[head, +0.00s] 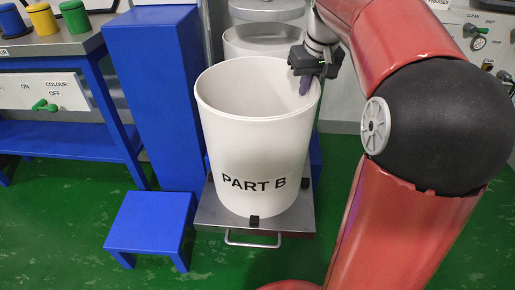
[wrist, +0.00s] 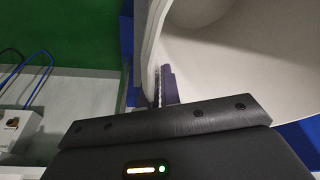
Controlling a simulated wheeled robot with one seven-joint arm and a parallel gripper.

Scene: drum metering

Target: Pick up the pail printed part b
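The white pail (head: 245,150) printed PART B stands upright on a metal platform (head: 215,215) in the middle of the head view. It is open at the top and its visible inside looks empty. My gripper (head: 306,86) is at the pail's right rim, pointing down, with one dark purple finger inside the wall. In the wrist view, the pail's pale inside (wrist: 235,65) fills the upper right. There my gripper (wrist: 161,88) has a purple finger close against the wall's inner side.
A blue column (head: 157,100) stands close left of the pail, with a low blue step (head: 150,225) before it. Another white drum (head: 262,40) stands behind. A bench (head: 50,42) at left holds coloured canisters. Green floor (head: 75,235) is open at front left.

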